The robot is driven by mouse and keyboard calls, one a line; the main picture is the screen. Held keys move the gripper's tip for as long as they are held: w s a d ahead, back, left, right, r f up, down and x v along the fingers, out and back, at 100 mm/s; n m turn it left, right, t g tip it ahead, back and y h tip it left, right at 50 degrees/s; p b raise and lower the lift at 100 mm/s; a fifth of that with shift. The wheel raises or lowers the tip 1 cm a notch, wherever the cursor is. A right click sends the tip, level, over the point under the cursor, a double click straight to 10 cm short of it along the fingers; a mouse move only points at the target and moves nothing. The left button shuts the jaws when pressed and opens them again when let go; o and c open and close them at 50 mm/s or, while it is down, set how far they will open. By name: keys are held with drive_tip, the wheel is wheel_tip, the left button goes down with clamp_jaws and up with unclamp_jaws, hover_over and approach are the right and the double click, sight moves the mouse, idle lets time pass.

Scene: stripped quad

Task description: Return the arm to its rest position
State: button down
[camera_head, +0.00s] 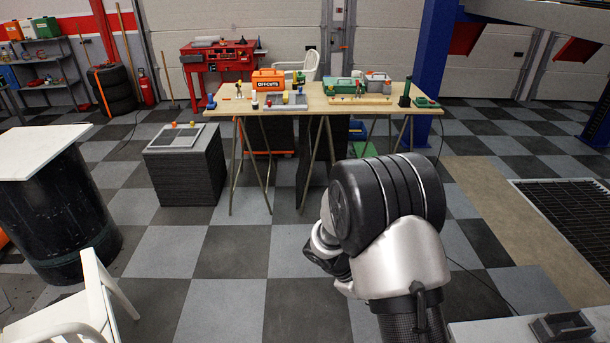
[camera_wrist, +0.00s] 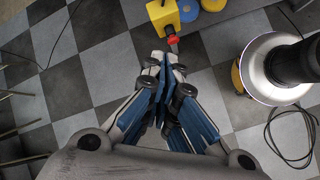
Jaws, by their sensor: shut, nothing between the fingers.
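My arm (camera_head: 390,220) is folded in the lower right of the head view, its large black joint and silver link in front of the checkered floor. In the wrist view my gripper (camera_wrist: 164,62) points down over the floor. Its blue-sided fingers meet at the tips, shut and with nothing between them. The head view does not clearly show the gripper; it is hidden behind the arm.
A wooden trestle table (camera_head: 320,101) with tools and an orange OFFCUTS box (camera_head: 268,80) stands ahead. A black stack (camera_head: 186,168) is left of it; a white-topped drum (camera_head: 62,215) and white chair (camera_head: 75,310) are nearer left.

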drive_tip(key=s+r+m+t+y, duration=0.1)
drive_tip(key=s+r+m, duration=0.25)
drive_tip(key=r, duration=0.55)
drive_tip(key=s+r+m+y, duration=0.2)
drive_tip(key=s+r, duration=0.3)
drive_tip(key=r, duration=0.4)
drive_tip(key=s+a+r+m+t+y, duration=0.2)
drive_tip(key=s+r, duration=0.2)
drive_tip(key=s, duration=0.3)
drive_tip(key=s+a+r+m+t+y, duration=0.1)
drive_tip(key=s+a+r+m+y, duration=0.1)
drive_tip(key=s+r, duration=0.3)
drive_tip(key=shift+s+a+m+t, duration=0.15)
drive_tip(key=shift+s+m+t, duration=0.25)
drive_tip(key=shift+s+m, duration=0.85)
drive_tip(key=shift+s+n, duration=0.35)
drive_tip(key=shift+n, duration=0.05)
